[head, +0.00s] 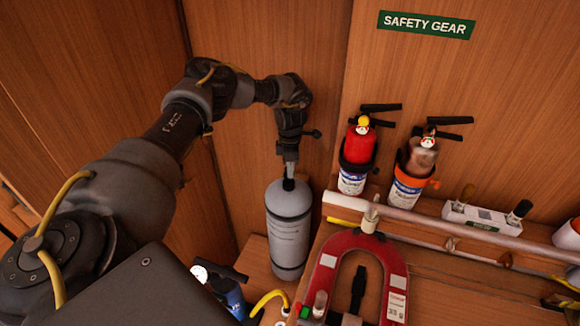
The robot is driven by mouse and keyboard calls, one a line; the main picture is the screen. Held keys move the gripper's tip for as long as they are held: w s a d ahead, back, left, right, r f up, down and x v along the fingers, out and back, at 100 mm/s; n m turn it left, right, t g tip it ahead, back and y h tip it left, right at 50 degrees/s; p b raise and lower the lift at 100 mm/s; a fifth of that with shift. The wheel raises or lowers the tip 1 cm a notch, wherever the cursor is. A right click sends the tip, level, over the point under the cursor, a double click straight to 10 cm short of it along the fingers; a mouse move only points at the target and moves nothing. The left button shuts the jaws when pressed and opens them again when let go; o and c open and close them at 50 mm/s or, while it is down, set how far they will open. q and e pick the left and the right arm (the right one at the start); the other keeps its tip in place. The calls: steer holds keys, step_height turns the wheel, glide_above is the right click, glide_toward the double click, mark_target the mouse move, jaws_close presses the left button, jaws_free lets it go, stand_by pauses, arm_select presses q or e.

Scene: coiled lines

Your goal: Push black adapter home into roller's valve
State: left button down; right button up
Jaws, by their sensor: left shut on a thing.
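A grey upright cylinder with printed lines on its side, which looks like the roller (288,228), stands left of centre in the head view. At its domed top is a small black piece, which looks like the adapter (288,184). My left gripper (289,172) points down over the roller's top and is shut on the black adapter. The adapter's lower end meets the top of the roller. The valve itself is hidden, and I cannot tell how deep the adapter sits. My right gripper is not in view.
Two fire extinguishers, one red (361,147) and one in an orange holder (416,160), are on the wall to the right. A red horseshoe buoy (399,272) lies in front right. A blue bottle (231,293) stands near the roller's lower left. Wooden walls are close behind.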

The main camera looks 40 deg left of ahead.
arm_select(q)
steer(key=shift+f, duration=0.25)
steer(key=shift+f+b, duration=0.75)
steer(key=shift+f, duration=0.2)
steer(key=shift+f, duration=0.15)
steer(key=c, duration=1.3)
jaws_free()
steer(key=o, duration=0.5)
steer(key=shift+o, duration=0.2)
